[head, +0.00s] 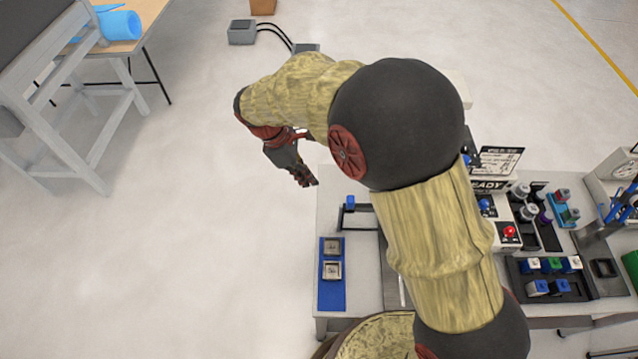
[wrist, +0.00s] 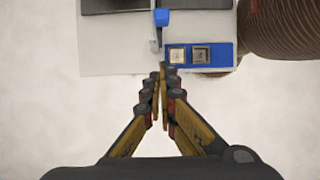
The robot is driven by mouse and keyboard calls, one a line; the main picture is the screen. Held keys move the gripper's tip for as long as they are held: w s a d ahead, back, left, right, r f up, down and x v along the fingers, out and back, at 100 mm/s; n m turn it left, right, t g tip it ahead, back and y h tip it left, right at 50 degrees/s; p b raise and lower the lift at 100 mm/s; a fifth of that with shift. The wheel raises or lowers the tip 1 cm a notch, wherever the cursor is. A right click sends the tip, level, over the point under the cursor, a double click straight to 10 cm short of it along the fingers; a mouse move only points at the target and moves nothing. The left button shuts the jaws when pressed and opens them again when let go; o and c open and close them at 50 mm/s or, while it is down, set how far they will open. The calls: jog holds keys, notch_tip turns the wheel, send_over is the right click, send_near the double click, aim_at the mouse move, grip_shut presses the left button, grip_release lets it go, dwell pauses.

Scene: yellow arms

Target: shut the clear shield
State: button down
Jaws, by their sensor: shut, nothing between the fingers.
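My gripper (head: 308,181) hangs past the left edge of the bench. Its fingers are together and empty; in the wrist view the fingertips (wrist: 160,82) point at the bench edge. A blue knob (head: 350,201) on a thin dark bracket stands near the bench's far left corner. In the wrist view the blue knob (wrist: 162,17) is beyond the fingertips, apart from them. I cannot make out the clear shield's panel itself; my arm covers much of the bench beside the knob.
A blue tray (head: 332,300) with two square metallic pieces lies on the bench's left side. A red button and "READY" sign (head: 489,185) stand right of my arm, with a dark block rack (head: 548,290) in front. Open floor (head: 210,230) lies left of the bench.

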jog(key=d+f+p, duration=0.1)
jog(key=d+f, duration=0.6)
jog(key=f, duration=0.1)
jog(key=shift+s+d, duration=0.2)
jog(key=shift+s, duration=0.05)
jog(key=d, duration=0.6)
jog(key=d+p, duration=0.1)
jog(key=d, duration=1.1)
jog(key=shift+s+d, duration=0.15)
jog(key=shift+s, duration=0.2)
jog(key=v, duration=1.2)
